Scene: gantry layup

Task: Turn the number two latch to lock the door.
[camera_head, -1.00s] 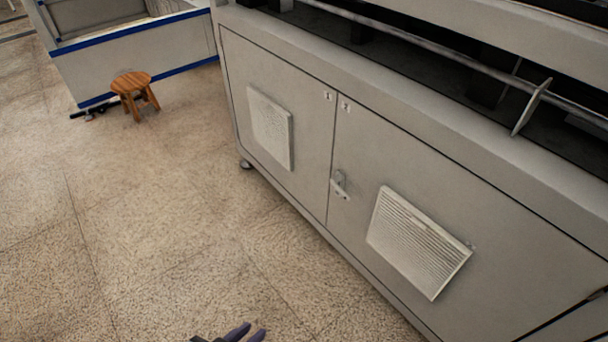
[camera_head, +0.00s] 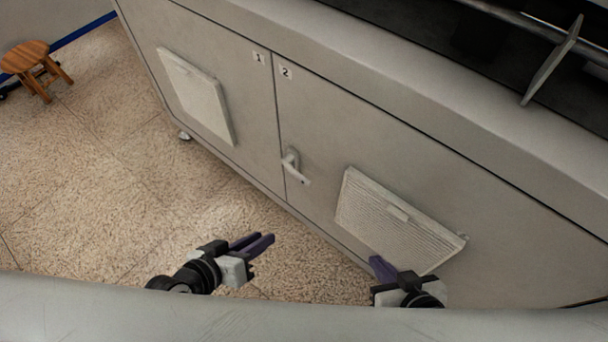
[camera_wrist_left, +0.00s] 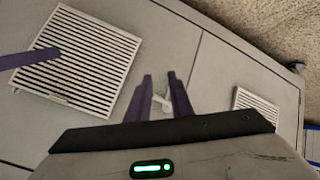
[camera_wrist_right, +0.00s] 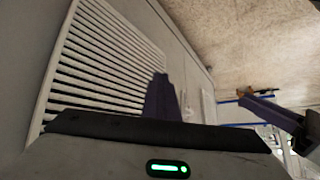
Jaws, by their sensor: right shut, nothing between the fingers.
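The number two latch (camera_head: 293,167) is a small light-grey handle on the door labelled 2 (camera_head: 330,130), beside the seam with door 1. Its lever tilts toward the lower right. In the left wrist view the latch (camera_wrist_left: 161,103) appears between the fingertips. My left gripper (camera_head: 262,243) is open and empty, apart from the latch and below it in the head view.
A louvred vent (camera_head: 385,215) projects from door 2, and another panel (camera_head: 196,95) sits on door 1 (camera_head: 235,85). A wooden stool (camera_head: 35,65) stands far left. Speckled floor (camera_head: 100,190) is clear left of the cabinet. A pale bar-like surface crosses the bottom of the head view.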

